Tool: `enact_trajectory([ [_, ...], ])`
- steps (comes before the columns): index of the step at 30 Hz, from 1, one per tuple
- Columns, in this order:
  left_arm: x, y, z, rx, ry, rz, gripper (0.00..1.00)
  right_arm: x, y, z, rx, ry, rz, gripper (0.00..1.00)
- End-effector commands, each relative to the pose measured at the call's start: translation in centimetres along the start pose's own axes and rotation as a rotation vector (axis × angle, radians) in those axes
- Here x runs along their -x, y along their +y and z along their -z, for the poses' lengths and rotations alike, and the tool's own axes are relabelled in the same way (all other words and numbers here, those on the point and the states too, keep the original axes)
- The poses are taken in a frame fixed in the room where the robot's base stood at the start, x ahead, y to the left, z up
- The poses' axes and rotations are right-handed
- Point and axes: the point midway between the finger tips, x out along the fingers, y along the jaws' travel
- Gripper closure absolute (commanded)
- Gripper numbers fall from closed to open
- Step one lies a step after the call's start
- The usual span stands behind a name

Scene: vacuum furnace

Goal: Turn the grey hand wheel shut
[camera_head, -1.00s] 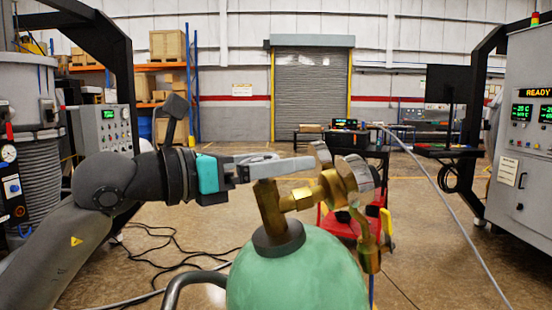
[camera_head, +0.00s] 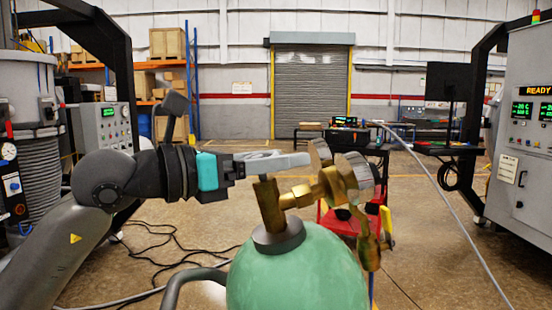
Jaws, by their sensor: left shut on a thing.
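The green gas cylinder (camera_head: 298,272) stands upright in front of me, with a brass valve (camera_head: 268,205) on its neck. The grey hand wheel (camera_head: 262,155) sits at the top of the valve, largely hidden by my fingers. My left gripper (camera_head: 285,163) comes in level from the left and is shut on the wheel. Its fingertips reach across the valve top toward the regulator's gauges. My right gripper is not in view.
A brass regulator (camera_head: 325,187) with round gauges (camera_head: 356,178) sticks out right of the valve, close to my fingertips. A curved grey rail (camera_head: 185,282) stands left of the cylinder. A red cart (camera_head: 335,225) stands behind it. Cables lie on the floor at left.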

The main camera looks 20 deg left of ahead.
Motion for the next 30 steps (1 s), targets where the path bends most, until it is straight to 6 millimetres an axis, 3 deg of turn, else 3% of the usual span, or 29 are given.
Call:
enact_trajectory([
  [10,0.0,-0.1,0.1,-0.017,0.000,0.080,0.82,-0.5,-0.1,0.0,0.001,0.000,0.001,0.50],
  [30,0.2,-1.2,0.0,-0.102,-0.002,0.442,0.82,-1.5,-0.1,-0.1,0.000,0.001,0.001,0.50],
])
